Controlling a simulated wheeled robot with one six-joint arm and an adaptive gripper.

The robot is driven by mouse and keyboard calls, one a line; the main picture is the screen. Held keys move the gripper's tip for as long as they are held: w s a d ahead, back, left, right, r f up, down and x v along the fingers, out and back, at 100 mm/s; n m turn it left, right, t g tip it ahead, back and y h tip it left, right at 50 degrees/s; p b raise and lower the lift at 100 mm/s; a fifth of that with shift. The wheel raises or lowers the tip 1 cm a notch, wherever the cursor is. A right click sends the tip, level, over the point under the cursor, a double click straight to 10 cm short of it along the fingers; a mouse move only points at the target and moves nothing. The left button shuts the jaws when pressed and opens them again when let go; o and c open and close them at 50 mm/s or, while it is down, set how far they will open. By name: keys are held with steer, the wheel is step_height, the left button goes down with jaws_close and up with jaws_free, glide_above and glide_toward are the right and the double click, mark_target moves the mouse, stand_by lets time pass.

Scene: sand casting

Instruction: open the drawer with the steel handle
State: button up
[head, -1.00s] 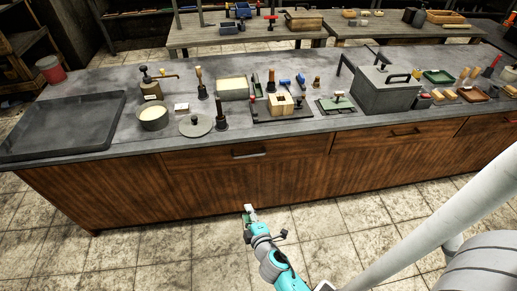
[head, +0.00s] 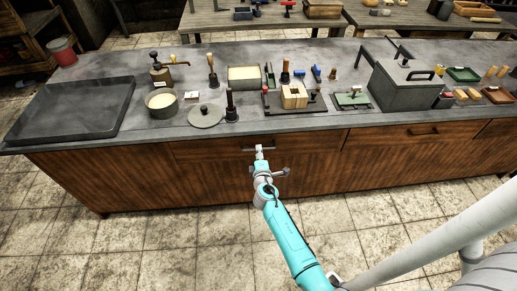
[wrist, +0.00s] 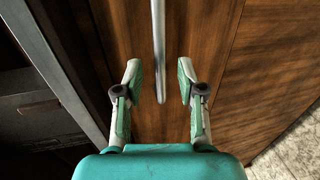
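The closed left drawer (head: 212,147) is set in the front of the wooden workbench, just under its grey top. Its steel handle (wrist: 158,35) runs up the middle of the wrist view as a straight grey bar. In the head view my gripper covers most of this handle. My gripper (head: 259,150) is at the drawer front. In the wrist view it (wrist: 159,72) is open, with one finger on each side of the bar and a gap on both sides. I cannot tell how deep the bar sits between the fingers.
A second closed drawer (head: 385,137) with its own handle is to the right. The benchtop (head: 300,128) overhangs above my gripper and holds a black tray (head: 75,110), a pot (head: 161,104) and a grey box (head: 405,85). The tiled floor in front is clear.

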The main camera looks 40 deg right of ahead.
steer(key=shift+x, duration=1.75)
jaws_close()
